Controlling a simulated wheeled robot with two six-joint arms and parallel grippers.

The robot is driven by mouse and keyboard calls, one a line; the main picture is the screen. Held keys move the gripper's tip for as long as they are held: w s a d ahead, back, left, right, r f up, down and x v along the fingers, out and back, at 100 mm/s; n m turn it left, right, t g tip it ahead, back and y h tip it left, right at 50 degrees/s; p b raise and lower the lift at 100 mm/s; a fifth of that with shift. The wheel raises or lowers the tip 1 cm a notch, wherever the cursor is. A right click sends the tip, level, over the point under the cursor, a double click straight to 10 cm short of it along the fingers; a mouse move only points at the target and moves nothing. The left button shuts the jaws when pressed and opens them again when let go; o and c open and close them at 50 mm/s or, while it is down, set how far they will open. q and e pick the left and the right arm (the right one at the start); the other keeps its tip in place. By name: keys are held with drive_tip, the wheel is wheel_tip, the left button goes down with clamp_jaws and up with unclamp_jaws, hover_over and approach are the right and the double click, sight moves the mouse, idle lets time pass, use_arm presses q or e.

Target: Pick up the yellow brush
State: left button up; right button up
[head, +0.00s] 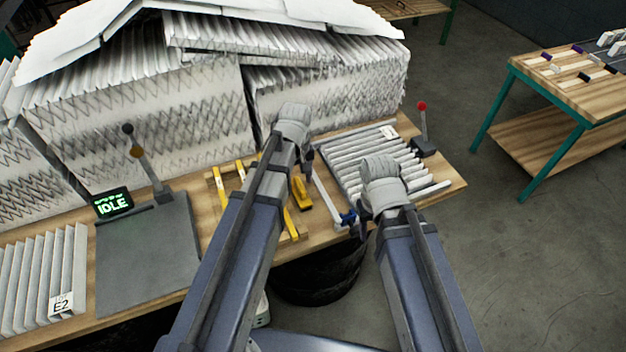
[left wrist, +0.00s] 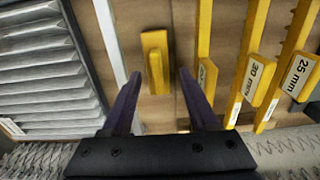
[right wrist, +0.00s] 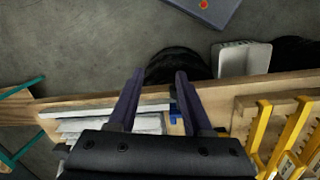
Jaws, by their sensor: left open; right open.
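The yellow brush (head: 301,193) lies on the wooden bench, right of the yellow gauges. In the left wrist view the brush (left wrist: 155,62) shows as a yellow block with a raised yellow grip; no bristles show. My left gripper (left wrist: 158,77) is open and empty, with the brush in line between its fingertips. It seems to be above the brush, not touching it; the exact gap is unclear. In the head view my left gripper (head: 309,152) is partly hidden by its wrist. My right gripper (right wrist: 160,74) is open and empty near the bench's front edge.
Yellow gauges (left wrist: 248,70) marked with sizes lie beside the brush. A pleated filter (head: 365,158) lies right, a grey plate (head: 150,255) left. Large filters (head: 140,115) stand behind.

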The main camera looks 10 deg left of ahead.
sight(300, 191)
use_arm(q)
drive_tip(key=shift+w, duration=0.25)
drive_tip(key=shift+s+f+b, duration=0.1)
drive_tip(key=shift+f+b, duration=0.45)
drive_tip(key=shift+b, duration=0.05)
drive_tip(key=shift+f+b, duration=0.8)
drive_tip(key=shift+f, duration=0.05)
drive_tip(key=shift+r, duration=0.1)
drive_tip(key=f+b, duration=0.2)
drive_tip(key=w+f+b, duration=0.1)
drive_tip(key=f+b, duration=0.2)
drive_tip(key=shift+a+f, duration=0.15)
clamp_jaws()
